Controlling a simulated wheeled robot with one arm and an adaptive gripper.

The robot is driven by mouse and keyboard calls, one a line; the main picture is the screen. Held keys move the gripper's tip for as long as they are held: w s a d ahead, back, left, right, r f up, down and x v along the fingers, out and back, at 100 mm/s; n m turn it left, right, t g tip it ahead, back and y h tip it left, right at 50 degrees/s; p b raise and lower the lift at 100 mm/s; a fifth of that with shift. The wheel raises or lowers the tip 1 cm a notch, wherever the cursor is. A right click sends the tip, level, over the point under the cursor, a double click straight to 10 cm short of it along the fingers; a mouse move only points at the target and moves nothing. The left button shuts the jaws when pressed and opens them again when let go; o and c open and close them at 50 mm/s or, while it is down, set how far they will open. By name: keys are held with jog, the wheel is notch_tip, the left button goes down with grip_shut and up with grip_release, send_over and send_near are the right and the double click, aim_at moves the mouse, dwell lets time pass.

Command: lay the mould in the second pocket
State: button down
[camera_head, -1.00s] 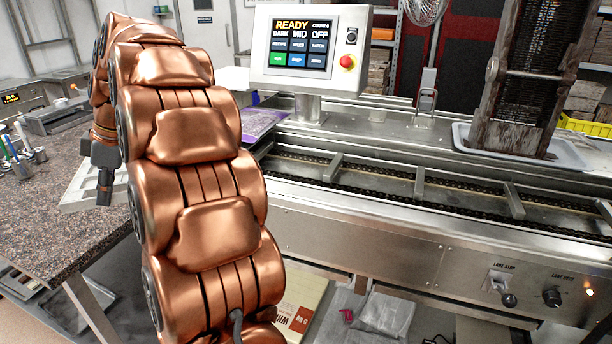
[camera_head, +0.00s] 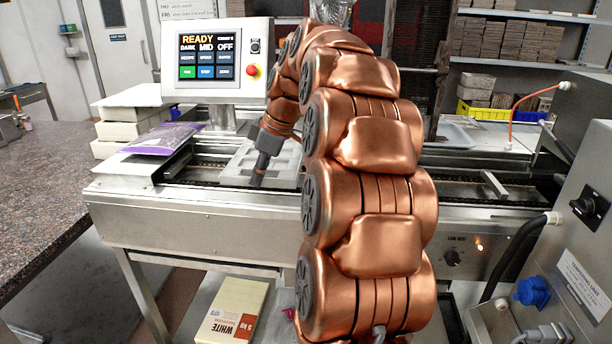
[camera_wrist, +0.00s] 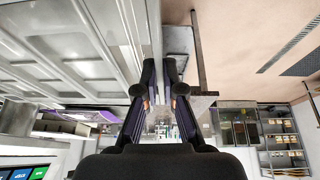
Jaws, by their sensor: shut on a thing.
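The mould (camera_head: 285,165) is a pale grey tray with recessed cavities. In the head view it is over the near left part of the lane, below the control panel, partly hidden by my arm. Whether it touches the lane I cannot tell. My gripper (camera_head: 257,178) is shut on its edge. In the wrist view the mould (camera_wrist: 75,45) fills the upper left, and its rim runs between my fingers (camera_wrist: 158,95). The lane (camera_head: 460,187) has dark chains and metal cross bars (camera_head: 494,184) that mark off its pockets. My arm hides the lane's middle, and I cannot tell which pocket lies under the mould.
The control panel (camera_head: 213,60) reads READY and stands behind the lane. A purple bag (camera_head: 163,138) lies at the lane's left end, beside stacked white boxes (camera_head: 130,122). A speckled worktop (camera_head: 45,190) is at left. A grey cabinet (camera_head: 575,215) with cables stands close at right.

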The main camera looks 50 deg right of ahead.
aim_at(278, 165)
jog(key=shift+s+d, duration=0.2)
jog(key=d+p, duration=0.1)
jog(key=d, duration=0.1)
jog(key=w+d+p, duration=0.1)
jog(key=d, duration=0.1)
jog(key=w+d+p, duration=0.1)
jog(key=d, duration=0.1)
jog(key=shift+d+f, duration=0.3)
jog(key=shift+w+d+f+p, duration=0.1)
jog(key=shift+d+f+p, duration=0.1)
jog(key=shift+d, duration=0.15)
jog(key=shift+w+d+f+p, duration=0.1)
jog(key=shift+d+p, duration=0.05)
jog(key=shift+d, duration=0.15)
jog(key=shift+f+b, duration=3.15)
jog(key=shift+f, duration=0.75)
jog(key=c, duration=1.2)
grip_release()
